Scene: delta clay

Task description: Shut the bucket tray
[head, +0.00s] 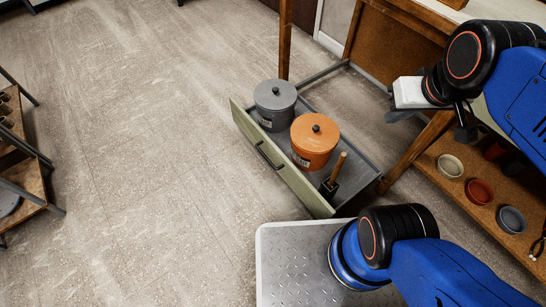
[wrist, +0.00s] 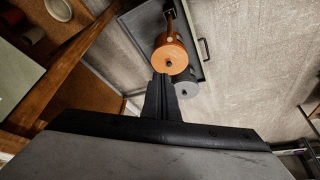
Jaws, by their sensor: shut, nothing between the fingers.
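The bucket tray (head: 342,183) is a grey drawer pulled out from under the table, with a pale green front (head: 276,165) and a dark handle (head: 269,156). It holds a grey lidded bucket (head: 274,107), an orange lidded bucket (head: 314,142) and a wooden-handled brush (head: 334,178). My gripper (head: 464,122) is at the upper right, above the table side and apart from the tray. In the wrist view the shut fingers (wrist: 163,85) show empty, with the orange bucket (wrist: 169,55), the grey bucket (wrist: 185,90) and the tray handle (wrist: 206,49) beyond them.
A wooden table leg (head: 417,152) stands beside the tray's right end. A low shelf (head: 460,205) with several bowls is at the right. A rack (head: 22,150) stands at the left edge. The floor (head: 130,150) left of the tray front is clear.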

